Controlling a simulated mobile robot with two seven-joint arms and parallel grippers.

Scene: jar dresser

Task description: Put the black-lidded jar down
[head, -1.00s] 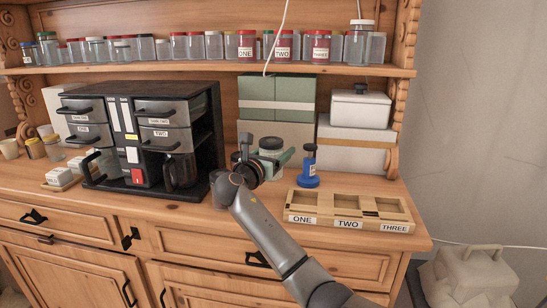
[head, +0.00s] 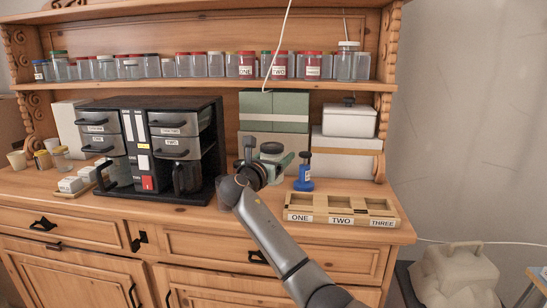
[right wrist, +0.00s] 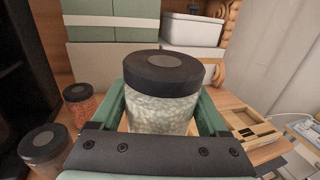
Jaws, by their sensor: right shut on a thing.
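The black-lidded jar (right wrist: 162,108) has a clear body with pale, grain-like contents and stands upright in the right wrist view. In the head view its dark lid (head: 271,148) shows in front of the green boxes. My right gripper (head: 272,168) is shut on the jar, with a green finger on each side of its body. The jar's base is hidden, so I cannot tell whether it touches the dresser top. My left gripper is not in view.
A blue stamp-like thing (head: 304,180) stands right of the jar. A wooden tray (head: 340,222) labelled ONE, TWO, THREE is at the front right. Two other jars, one dark-lidded (right wrist: 43,150) and one with orange contents (right wrist: 79,105), stand left in the wrist view.

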